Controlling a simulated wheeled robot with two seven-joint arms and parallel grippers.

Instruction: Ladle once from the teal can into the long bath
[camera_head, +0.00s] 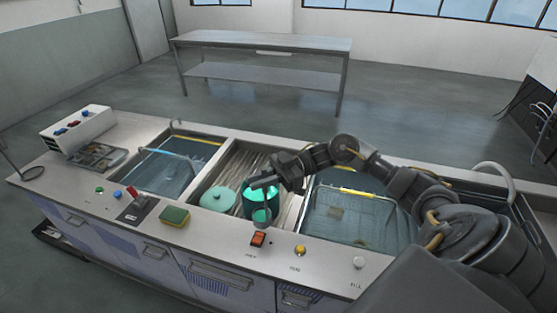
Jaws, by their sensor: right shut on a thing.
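The teal can (247,208) stands on the slatted middle section of the counter, its open top partly covered by my right gripper. My right gripper (262,183) is above the can, shut on the ladle (266,204). The ladle hangs down at the can; whether its bowl is inside the can or in front of it, I cannot tell. A bath with a wire basket (350,212) lies right of the can, and another bath (165,172) lies to the left. Which one is the long bath is not clear. My left gripper is not in view.
A round teal lid (218,199) lies left of the can. A green and yellow sponge (174,217), a red switch (258,239) and several knobs sit on the front edge. A white control box (80,128) stands at the left. My right arm crosses above the right bath.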

